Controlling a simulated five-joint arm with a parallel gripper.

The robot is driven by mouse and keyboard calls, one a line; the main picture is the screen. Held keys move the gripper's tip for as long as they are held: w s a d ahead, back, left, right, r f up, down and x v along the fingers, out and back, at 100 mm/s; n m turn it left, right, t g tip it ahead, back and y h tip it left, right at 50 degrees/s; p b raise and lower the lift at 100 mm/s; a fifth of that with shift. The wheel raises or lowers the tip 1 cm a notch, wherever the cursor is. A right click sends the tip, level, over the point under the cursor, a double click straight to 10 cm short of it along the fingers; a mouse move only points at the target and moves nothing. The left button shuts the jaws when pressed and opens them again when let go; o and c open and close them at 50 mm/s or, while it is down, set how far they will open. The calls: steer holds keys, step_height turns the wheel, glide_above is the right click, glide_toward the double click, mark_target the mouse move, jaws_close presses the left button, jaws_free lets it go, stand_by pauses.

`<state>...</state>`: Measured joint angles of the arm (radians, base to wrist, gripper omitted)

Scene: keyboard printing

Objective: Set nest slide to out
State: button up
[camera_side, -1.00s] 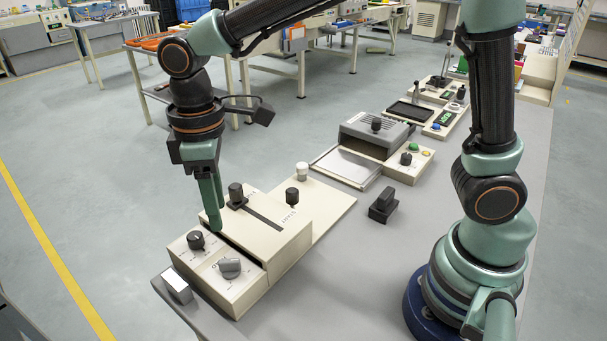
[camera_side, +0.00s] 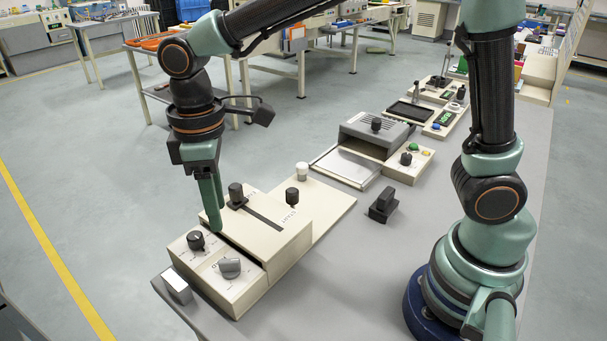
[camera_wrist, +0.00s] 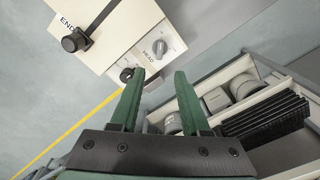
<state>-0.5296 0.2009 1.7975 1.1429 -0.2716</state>
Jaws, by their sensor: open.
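The cream machine (camera_side: 285,243) at the front left has a dark slot across its top, with a black slide knob (camera_side: 236,194) at the slot's far end. In the wrist view this knob (camera_wrist: 73,42) is beside the word END. A second black knob (camera_side: 292,197) stands near the word START. I cannot tell which control is the nest slide. My gripper (camera_side: 216,222) points down beside the machine's far left edge, near the black dial (camera_side: 195,240). In the wrist view the green fingers of my gripper (camera_wrist: 158,85) are apart and empty; the left one partly covers the dial.
A grey pointer knob (camera_side: 229,267) sits on the machine's front panel. A white knob (camera_side: 301,171) is on the plate behind. A black block (camera_side: 383,205) lies on the grey table (camera_side: 350,270). A grey-topped unit (camera_side: 375,133) stands farther back. The table's front middle is clear.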

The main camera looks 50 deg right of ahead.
stand_by(0.4)
steer(key=o, duration=0.3)
steer(key=shift+d, duration=0.1)
steer(key=shift+o, duration=0.2)
steer(key=n, duration=0.5)
glide_toward(292, 190)
step_height(292, 190, down, 9)
steer(key=shift+r, duration=0.2)
jaws_close()
stand_by(0.7)
